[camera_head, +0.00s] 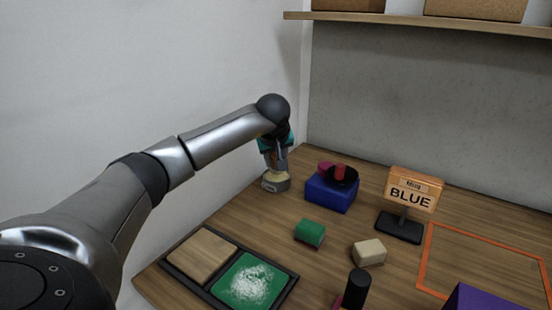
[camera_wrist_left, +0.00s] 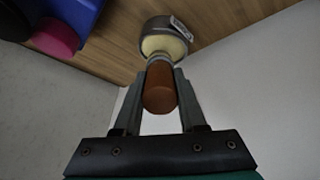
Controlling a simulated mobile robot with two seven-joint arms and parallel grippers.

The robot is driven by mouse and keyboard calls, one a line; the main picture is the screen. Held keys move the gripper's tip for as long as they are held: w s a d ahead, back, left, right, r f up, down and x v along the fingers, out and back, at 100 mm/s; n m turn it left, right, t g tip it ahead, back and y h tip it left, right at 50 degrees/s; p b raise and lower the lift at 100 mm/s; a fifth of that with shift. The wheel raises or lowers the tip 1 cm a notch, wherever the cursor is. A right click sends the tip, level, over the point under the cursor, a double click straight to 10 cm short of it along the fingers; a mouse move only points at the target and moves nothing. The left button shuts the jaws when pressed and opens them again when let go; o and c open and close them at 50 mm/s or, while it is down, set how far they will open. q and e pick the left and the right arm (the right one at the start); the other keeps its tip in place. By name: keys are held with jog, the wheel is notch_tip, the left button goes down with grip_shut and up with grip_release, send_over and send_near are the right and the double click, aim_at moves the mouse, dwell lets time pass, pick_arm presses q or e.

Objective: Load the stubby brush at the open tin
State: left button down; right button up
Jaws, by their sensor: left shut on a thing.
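My left gripper (camera_wrist_left: 160,85) is shut on the brown handle of the stubby brush (camera_wrist_left: 160,92). In the head view the gripper (camera_head: 272,166) points down over the open tin at the back left of the table. The tin (camera_wrist_left: 149,24) is round and grey with a pale label and cream-coloured contents. It also shows in the head view (camera_head: 275,187). The brush's lower end meets the tin's opening in the wrist view. I cannot tell how deep the bristles are, as they are hidden. My right gripper is not in view.
A blue box (camera_head: 328,196) with a black and red item stands right of the tin. A "BLUE" sign (camera_head: 409,190), green block (camera_head: 309,232), cream block (camera_head: 369,252) and black cylinder (camera_head: 357,287) stand nearby. A dark tray (camera_head: 207,291) is in front; walls are behind and left.

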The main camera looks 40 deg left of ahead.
pick_arm(q)
jog(key=shift+f, duration=0.7)
dwell(0.7)
jog(key=shift+r, duration=0.1)
notch_tip(320, 180, up, 7)
jog(key=p, duration=0.6)
dwell(0.4)
dwell(0.5)
